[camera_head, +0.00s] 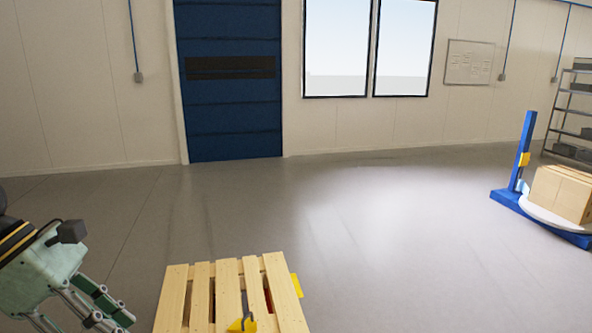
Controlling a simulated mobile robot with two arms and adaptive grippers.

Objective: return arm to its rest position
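My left gripper (88,312) is at the lower left. It has a pale green body with metal finger linkages pointing down and to the right. Its fingertips are partly cut off by the bottom edge, so I cannot tell whether it is open or shut. No object shows in the visible part of it. It is left of the wooden pallet and apart from it in the picture. My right arm and gripper are not in view.
A wooden pallet (228,283) is at the bottom centre, with yellow and dark parts by it. A blue machine (523,150) with a carton (562,193) stands at right, near shelving (572,115). A blue door (230,120) is behind. The middle floor is clear.

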